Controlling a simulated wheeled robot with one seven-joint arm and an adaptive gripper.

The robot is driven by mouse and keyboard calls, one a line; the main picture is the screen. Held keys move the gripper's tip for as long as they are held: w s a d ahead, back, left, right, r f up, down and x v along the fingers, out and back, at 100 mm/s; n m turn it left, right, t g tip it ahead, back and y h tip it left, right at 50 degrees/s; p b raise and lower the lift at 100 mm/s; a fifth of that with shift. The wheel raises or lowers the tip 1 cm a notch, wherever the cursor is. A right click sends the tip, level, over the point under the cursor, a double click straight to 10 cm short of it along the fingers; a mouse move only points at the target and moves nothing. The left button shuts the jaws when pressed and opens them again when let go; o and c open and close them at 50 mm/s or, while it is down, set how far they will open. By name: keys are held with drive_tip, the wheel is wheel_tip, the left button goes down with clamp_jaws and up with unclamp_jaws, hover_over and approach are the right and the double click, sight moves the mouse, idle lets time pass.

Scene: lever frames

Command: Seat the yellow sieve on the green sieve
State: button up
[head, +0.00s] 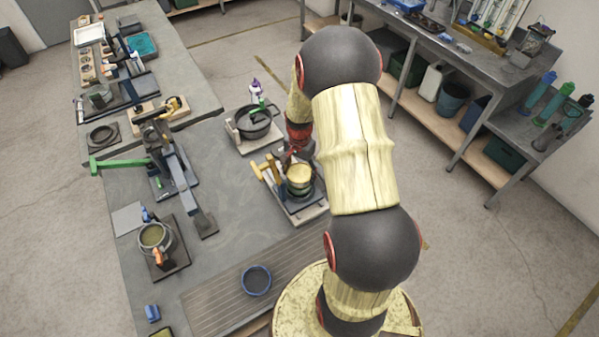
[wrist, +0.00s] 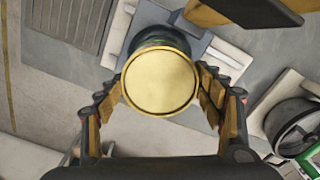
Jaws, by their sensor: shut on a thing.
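The yellow sieve (wrist: 160,82) is a round pan with a pale gold face and a brighter rim. My gripper (wrist: 163,88) is shut on it, with one finger on each side. In the head view the yellow sieve (head: 299,174) is over a stand on the bench, partly hidden by my arm. A dark green rim, which looks like the green sieve (wrist: 157,39), shows just past the yellow sieve's far edge in the wrist view. Most of it is hidden below the yellow one. I cannot tell whether the two touch.
A yellow-handled clamp (head: 266,172) stands just left of the sieves. A dark pot (head: 253,123) on a board stands behind them. A blue-rimmed round dish (head: 256,280) lies on the ribbed mat (head: 215,304) at the front.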

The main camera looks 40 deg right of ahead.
drive_tip(key=shift+f, duration=0.3)
drive_tip(key=o, duration=1.3)
drive_tip(key=shift+o, duration=0.2)
wheel_tip(320, 180, up, 12)
idle(0.4)
